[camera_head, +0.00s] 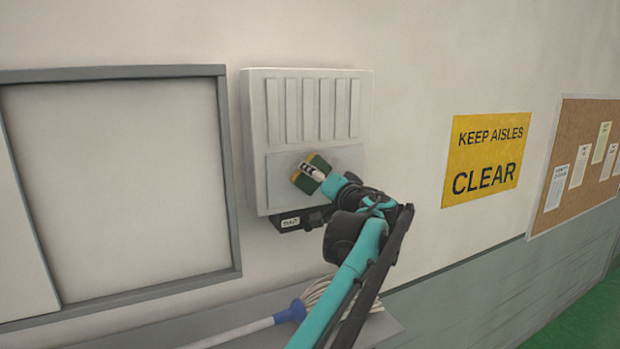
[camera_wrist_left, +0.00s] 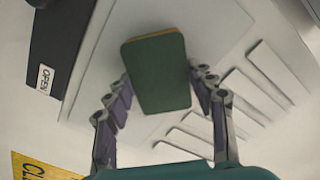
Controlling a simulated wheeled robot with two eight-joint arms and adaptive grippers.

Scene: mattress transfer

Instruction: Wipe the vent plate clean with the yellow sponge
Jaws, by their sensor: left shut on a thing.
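The yellow sponge (camera_head: 303,183) has a dark green scouring side; it also shows in the left wrist view (camera_wrist_left: 156,62), green face toward the camera with a thin yellow edge on top. My left gripper (camera_head: 312,172) is shut on it, a finger on each side in the left wrist view (camera_wrist_left: 160,82). The vent plate is the plain grey panel (camera_head: 285,165) below the slats of a white wall box (camera_head: 257,130). The sponge is in front of this panel; whether it touches is unclear. My arm hides its lower right part. My right gripper is not in view.
A dark part with a small label (camera_head: 290,222) sits under the box. A framed panel (camera_head: 130,180) is left; a yellow sign (camera_head: 487,155) and corkboard (camera_head: 575,130) are right.

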